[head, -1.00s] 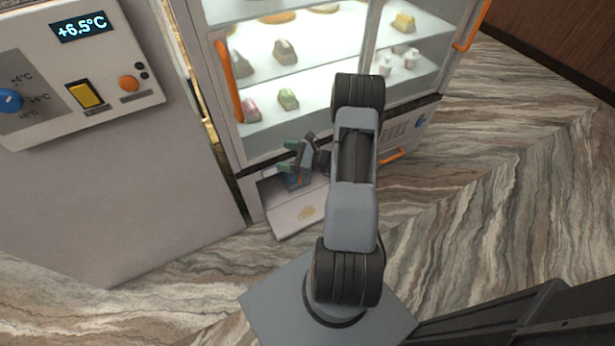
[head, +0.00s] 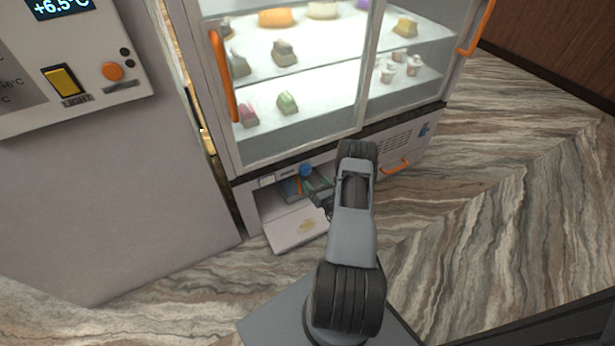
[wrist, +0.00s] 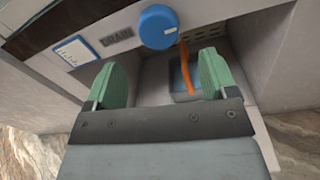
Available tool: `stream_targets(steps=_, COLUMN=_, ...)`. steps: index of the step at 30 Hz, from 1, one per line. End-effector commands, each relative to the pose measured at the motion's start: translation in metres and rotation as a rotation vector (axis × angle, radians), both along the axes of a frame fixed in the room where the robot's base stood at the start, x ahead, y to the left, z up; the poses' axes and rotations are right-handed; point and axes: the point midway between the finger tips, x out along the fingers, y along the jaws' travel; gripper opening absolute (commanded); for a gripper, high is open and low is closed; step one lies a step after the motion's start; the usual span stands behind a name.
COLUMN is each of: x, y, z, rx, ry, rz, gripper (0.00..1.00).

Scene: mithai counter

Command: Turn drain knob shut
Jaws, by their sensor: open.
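The drain knob is a round blue knob (wrist: 158,27) with a white mark, beside a "DRAIN" label on the panel under the display case. It also shows in the head view (head: 306,170), just above my gripper. My gripper (wrist: 163,78) is open, its two green fingers pointing toward the panel and spread on either side below the knob. No contact with the knob is visible. In the head view my gripper (head: 312,184) is partly hidden by my arm.
Under the knob is an open compartment with a blue container (wrist: 185,80) and an orange hose (wrist: 188,70). Its flap (head: 297,228) lies folded down toward the floor. A glass case with orange handles (head: 222,75) stands above. Marble floor (head: 500,200) is clear on the right.

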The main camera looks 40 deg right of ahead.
Motion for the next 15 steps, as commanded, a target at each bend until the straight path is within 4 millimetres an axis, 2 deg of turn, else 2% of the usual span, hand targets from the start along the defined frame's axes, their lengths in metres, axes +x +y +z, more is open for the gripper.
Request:
stream_targets(steps=1, x=0.011, y=0.001, z=-0.001, rx=-0.003, ry=-0.003, rz=0.005, gripper=0.79)
stream_targets(steps=6, x=0.036, y=-0.002, z=-0.001, rx=-0.002, ry=-0.002, rz=0.002, gripper=0.79)
stream_targets(steps=15, x=0.06, y=-0.005, z=0.0, rx=0.0, ry=0.0, rz=0.001, gripper=0.79)
